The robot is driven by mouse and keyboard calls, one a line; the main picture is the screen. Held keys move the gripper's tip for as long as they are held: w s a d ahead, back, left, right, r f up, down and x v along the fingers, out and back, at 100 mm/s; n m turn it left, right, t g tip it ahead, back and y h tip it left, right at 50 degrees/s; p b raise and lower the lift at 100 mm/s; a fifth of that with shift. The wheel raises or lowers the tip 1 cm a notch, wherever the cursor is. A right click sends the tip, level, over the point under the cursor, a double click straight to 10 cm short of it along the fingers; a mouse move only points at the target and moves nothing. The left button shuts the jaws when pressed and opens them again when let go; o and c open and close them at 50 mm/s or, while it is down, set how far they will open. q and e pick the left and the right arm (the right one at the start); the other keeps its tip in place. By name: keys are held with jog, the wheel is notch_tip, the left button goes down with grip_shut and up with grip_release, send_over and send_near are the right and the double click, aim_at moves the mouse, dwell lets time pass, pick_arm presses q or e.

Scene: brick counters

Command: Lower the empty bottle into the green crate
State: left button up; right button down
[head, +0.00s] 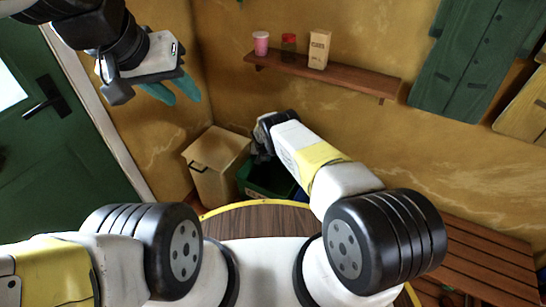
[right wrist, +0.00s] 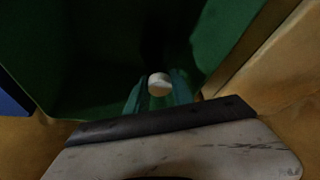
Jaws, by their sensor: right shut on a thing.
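The green crate (head: 258,187) stands on the floor beyond the round wooden top, partly hidden by my right arm. In the right wrist view its dark green wall (right wrist: 225,40) and interior fill the upper part. My right gripper (right wrist: 157,92) points down into the crate, its teal fingers shut on the bottle. Only the bottle's round whitish end (right wrist: 159,84) shows between the fingers; the rest is hidden or too dark to tell. Whether it touches the crate floor cannot be told. My left gripper (head: 174,92) hangs empty at the upper left, its teal fingers apart.
A tan bin (head: 215,170) stands directly left of the crate. Something blue (right wrist: 14,98) borders the crate's other side. A wall shelf (head: 340,79) holds a pink cup, a red jar and a carton. A slatted wooden bench (head: 480,255) is at right, a green door (head: 50,150) at left.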

jog(key=shift+f, duration=0.45)
dwell(0.4)
jog(key=c, duration=1)
grip_release()
jog(key=shift+r, duration=0.1)
